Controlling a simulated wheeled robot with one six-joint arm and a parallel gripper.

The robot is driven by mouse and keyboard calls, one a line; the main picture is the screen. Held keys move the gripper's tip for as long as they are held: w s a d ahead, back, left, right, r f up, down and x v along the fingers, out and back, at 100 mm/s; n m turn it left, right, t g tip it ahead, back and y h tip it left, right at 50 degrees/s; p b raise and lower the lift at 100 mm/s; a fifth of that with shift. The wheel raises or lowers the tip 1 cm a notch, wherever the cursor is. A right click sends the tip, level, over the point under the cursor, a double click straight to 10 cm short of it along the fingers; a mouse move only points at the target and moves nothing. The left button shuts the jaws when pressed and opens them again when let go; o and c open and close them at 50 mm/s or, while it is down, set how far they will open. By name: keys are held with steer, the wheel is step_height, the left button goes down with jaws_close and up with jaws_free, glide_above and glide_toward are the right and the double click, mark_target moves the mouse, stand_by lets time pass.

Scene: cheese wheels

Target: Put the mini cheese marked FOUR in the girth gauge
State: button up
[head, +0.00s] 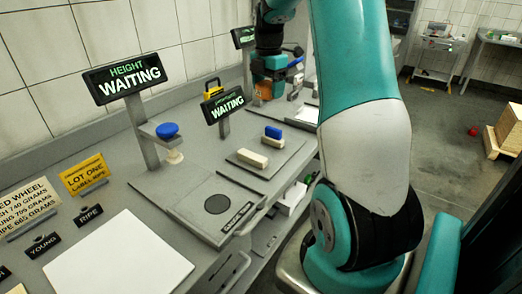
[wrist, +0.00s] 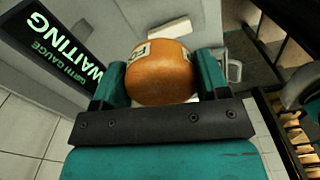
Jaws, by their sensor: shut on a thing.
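My gripper (wrist: 162,88) is shut on an orange, rounded mini cheese (wrist: 160,80), with a finger on each side of it. A GIRTH GAUGE sign (wrist: 50,55) reading WAITING stands at the left in the wrist view, close to the held cheese. The gauge's opening is not clearly visible.
A HEIGHT sign (head: 124,78) reads WAITING over a blue-knobbed gauge (head: 167,130). Another WAITING sign (head: 224,105) stands mid-bench.

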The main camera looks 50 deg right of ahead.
steer(key=p, duration=0.2)
glide_above(264, 152)
step_height(264, 152, down, 15)
steer(key=shift+f, duration=2.2)
steer(key=shift+f, duration=0.1)
steer(key=shift+f, duration=0.15)
steer(key=o, duration=1)
